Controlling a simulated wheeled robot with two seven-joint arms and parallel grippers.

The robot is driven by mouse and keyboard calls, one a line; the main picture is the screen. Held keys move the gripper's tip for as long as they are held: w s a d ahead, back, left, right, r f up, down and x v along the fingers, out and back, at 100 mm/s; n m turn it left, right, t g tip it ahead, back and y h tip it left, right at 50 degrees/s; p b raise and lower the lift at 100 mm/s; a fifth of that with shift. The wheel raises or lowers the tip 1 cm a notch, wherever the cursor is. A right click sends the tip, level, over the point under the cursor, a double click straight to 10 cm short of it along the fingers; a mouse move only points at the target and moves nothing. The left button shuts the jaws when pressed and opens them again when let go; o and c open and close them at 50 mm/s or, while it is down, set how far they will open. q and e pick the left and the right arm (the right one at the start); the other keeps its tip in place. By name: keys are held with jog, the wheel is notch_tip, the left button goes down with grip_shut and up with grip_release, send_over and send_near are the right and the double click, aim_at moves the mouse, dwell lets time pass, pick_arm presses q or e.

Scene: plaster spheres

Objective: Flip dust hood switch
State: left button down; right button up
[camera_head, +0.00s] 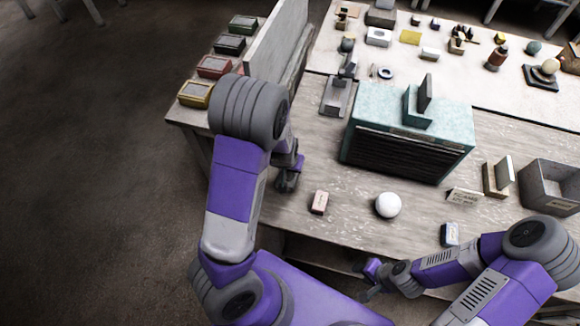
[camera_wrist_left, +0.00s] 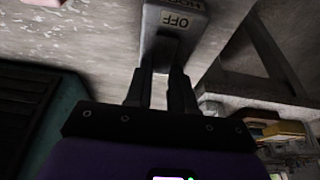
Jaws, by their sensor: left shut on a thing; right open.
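The dust hood switch is a grey box (camera_wrist_left: 168,40) with an OFF plate (camera_wrist_left: 176,19) in the left wrist view. Part of a second word shows at the top edge. My left gripper (camera_wrist_left: 160,74) has its fingers close together at the box's lower part, shut on what appears to be its lever; the grip point itself is dark. In the head view my left gripper (camera_head: 287,178) is at the table's left part, beside the teal slatted unit (camera_head: 408,145), and the switch is hidden by my arm. My right gripper (camera_head: 370,282) is open and empty at the front edge.
A small blue-white box (camera_head: 450,234), a sign (camera_head: 464,195) and a grey bin (camera_head: 548,190) stand right. An upright panel (camera_head: 277,48) separates several coloured boxes at left.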

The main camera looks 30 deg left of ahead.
aim_at(287, 180)
pick_arm(q)
jog(key=shift+s+t, duration=0.15)
jog(key=shift+t, duration=0.25)
jog(key=c, duration=1)
grip_release()
jog(key=shift+o, duration=0.2)
jog(key=p+v, duration=0.3)
jog(key=v, duration=0.4)
jog(key=shift+s+d+r, duration=0.1)
jog(key=shift+s+r, duration=0.05)
jog(key=shift+r, duration=0.15)
jog(key=shift+f, duration=0.1)
